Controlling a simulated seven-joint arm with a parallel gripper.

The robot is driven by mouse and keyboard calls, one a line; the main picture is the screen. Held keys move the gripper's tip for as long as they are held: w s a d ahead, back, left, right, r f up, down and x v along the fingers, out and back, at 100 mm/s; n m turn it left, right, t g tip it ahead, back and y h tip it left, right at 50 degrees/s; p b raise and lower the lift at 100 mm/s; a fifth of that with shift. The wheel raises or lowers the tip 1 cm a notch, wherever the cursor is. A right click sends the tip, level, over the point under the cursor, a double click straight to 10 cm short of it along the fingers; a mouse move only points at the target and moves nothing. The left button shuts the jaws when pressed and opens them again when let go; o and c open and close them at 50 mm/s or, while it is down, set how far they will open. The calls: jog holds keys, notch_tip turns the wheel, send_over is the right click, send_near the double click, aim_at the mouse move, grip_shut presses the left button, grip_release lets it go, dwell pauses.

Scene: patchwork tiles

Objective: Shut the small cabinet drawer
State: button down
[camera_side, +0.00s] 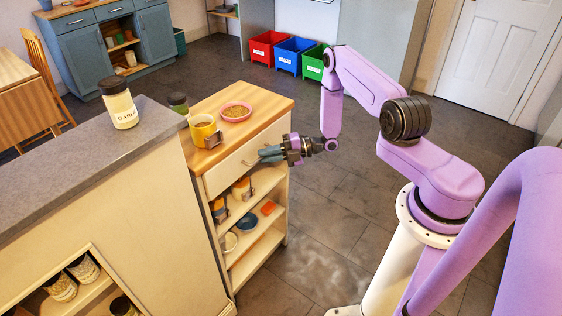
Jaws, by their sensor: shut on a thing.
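The small cabinet (283,190) has a wooden top and open shelves below. Its cream drawer (225,172) sits just under the top. The drawer front looks close to the cabinet face; I cannot tell whether a small gap is left. My gripper (262,155) reaches in from the right, level with the drawer front. Its dark fingers are shut on the drawer handle (250,163), which they partly hide.
On the cabinet top stand a yellow mug (203,130), a small dark-framed item (214,140) and a pink bowl (236,112). A grey counter (60,170) with a jar (119,105) adjoins at left. The lower shelves hold several items. The floor right of the cabinet is clear.

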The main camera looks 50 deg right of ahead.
jog(key=shift+w+r, duration=0.1)
jog(key=shift+w, duration=0.9)
jog(key=c, duration=1.2)
grip_release()
jog(key=shift+w, duration=0.1)
jog(key=shift+c, duration=0.2)
jog(key=shift+o, duration=0.2)
jog(key=shift+s, duration=0.2)
jog(key=v, duration=1.7)
jog(key=shift+s+d, duration=0.1)
